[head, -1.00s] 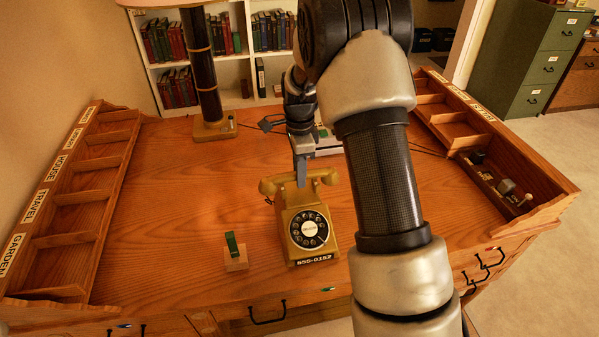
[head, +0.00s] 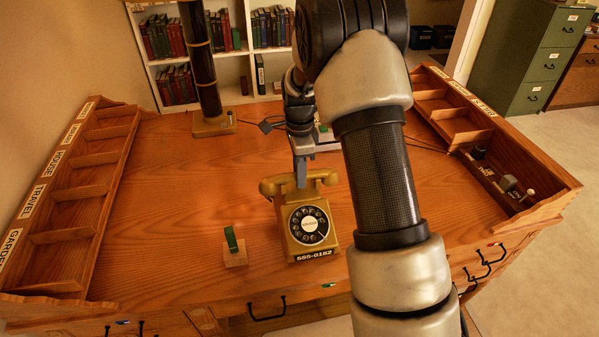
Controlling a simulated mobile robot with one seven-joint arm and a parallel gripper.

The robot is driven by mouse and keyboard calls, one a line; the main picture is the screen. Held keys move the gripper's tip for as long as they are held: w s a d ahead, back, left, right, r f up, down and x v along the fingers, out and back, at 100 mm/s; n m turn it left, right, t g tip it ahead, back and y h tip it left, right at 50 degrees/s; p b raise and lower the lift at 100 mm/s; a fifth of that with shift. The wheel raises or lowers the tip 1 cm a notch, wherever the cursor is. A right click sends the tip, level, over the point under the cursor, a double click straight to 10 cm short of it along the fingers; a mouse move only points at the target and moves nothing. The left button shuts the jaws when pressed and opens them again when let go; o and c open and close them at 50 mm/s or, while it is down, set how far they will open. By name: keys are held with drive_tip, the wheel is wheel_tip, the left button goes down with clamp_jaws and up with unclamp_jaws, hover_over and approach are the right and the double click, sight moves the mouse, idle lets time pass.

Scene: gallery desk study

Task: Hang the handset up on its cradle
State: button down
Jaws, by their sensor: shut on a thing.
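A mustard-yellow rotary telephone (head: 309,228) stands upright on the wooden desk, its dial and the number label 555-0152 facing me. Its handset (head: 322,177) lies level across the top, at the cradle. Whether it rests fully in the cradle or sits slightly above it, I cannot tell. My gripper (head: 301,178) comes down from above and behind, and is shut on the handset's middle. The fingertips are small and partly merge with the handset.
A wooden block with a green piece (head: 233,247) stands just left of the telephone. Labelled compartment trays (head: 75,200) line the left edge, and another organizer (head: 490,150) lines the right. A lamp base (head: 213,124) stands at the back. The desk's left middle is clear.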

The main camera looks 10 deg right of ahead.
drive_tip(key=shift+f, duration=0.3)
drive_tip(key=c, duration=1.4)
unclamp_jaws()
wheel_tip(320, 180, up, 18)
drive_tip(key=p, duration=0.1)
drive_tip(key=shift+f, duration=0.25)
